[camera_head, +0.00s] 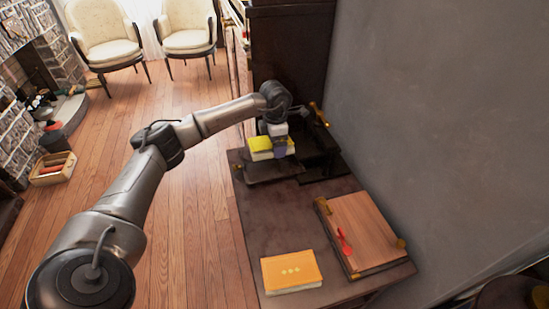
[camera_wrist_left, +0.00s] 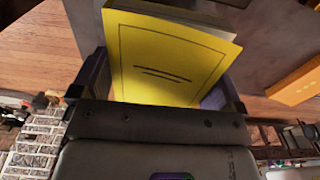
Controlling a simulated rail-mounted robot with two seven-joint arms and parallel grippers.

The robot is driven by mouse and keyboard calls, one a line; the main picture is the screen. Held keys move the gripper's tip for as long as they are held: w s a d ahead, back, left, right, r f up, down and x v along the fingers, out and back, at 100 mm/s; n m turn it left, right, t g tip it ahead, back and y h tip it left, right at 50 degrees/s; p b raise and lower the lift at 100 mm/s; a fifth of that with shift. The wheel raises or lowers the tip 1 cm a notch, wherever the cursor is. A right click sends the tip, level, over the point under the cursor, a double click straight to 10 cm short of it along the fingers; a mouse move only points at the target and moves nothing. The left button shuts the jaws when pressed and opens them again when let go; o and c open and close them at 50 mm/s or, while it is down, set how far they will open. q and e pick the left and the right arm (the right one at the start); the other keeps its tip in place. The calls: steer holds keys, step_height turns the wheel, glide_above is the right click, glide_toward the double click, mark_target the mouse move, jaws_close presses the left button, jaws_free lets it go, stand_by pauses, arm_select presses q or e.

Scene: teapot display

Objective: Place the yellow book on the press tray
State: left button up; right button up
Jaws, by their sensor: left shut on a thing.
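The yellow book (camera_head: 262,144) is in my left gripper (camera_head: 279,146), over the front of the dark press (camera_head: 322,140) at the far end of the table. In the left wrist view the yellow book (camera_wrist_left: 165,60) stands between the two fingers of my left gripper (camera_wrist_left: 158,90), which is shut on it. The dark press tray (camera_head: 268,174) shows below and in front of the book. Whether the book touches the tray I cannot tell. My right gripper is not in view.
An orange book (camera_head: 291,271) lies near the table's front edge. A wooden board (camera_head: 362,228) with brass knobs and a red item (camera_head: 344,241) lies at the right. The middle of the dark table (camera_head: 275,215) is clear. A grey wall (camera_head: 430,110) bounds the right side.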

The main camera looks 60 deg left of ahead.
arm_select(q)
steer(key=shift+f, duration=0.6)
steer(key=shift+a+f+b, duration=0.2)
steer(key=shift+f+b, duration=0.1)
steer(key=shift+f, duration=0.2)
step_height(320, 180, down, 4)
steer(key=shift+r+b, duration=0.1)
steer(key=shift+b, duration=0.7)
steer(key=o, duration=0.6)
steer(key=shift+o, duration=0.2)
